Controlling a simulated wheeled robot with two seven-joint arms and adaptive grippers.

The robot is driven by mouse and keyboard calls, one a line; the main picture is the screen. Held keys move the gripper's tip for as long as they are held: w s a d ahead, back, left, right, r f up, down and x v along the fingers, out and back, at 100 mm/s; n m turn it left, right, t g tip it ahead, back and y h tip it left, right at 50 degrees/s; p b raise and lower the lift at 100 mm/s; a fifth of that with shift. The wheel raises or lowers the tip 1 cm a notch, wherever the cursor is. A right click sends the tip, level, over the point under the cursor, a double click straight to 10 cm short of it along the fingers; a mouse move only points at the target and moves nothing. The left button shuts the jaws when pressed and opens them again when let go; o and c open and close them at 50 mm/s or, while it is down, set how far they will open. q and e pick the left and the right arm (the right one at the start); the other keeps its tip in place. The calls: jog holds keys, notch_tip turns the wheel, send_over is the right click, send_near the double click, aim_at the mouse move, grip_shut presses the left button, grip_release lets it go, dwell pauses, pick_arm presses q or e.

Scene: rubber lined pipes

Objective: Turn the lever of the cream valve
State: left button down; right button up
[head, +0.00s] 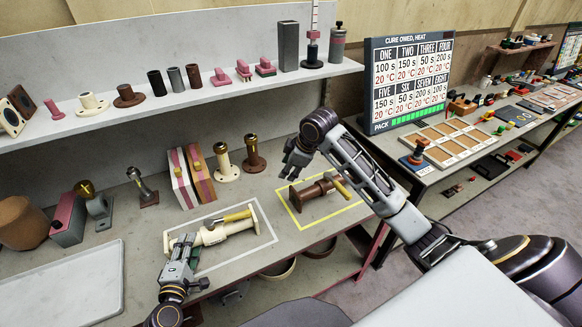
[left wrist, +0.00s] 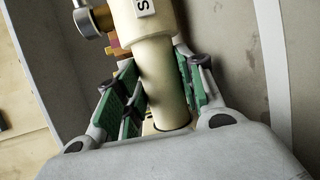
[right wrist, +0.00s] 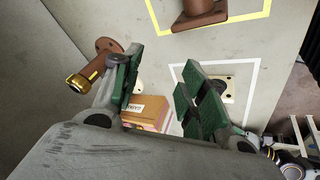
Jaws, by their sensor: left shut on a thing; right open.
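The cream valve (head: 212,234) lies on its side inside the white outline on the bench. Its yellow lever (head: 237,216) lies roughly along the body, toward the right flange. My left gripper (head: 184,250) is shut on the valve's left end. In the left wrist view its green pads hold the cream pipe (left wrist: 155,70), and a letter tag shows above. My right gripper (head: 298,156) is raised above the bench, near the brown valve and apart from the cream one. In the right wrist view it is open and empty (right wrist: 165,95); a cream flange (right wrist: 229,88) is partly hidden behind it.
The brown valve (head: 318,192) with a yellowish lever lies in the yellow outline. Striped boxes (head: 192,176) and brass-topped fittings (head: 226,162) stand behind the cream valve. A pale tray (head: 70,285) lies at left. A shelf (head: 190,98) with parts runs above. A screen (head: 408,82) stands at right.

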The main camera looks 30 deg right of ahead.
jog(key=shift+d, duration=0.25)
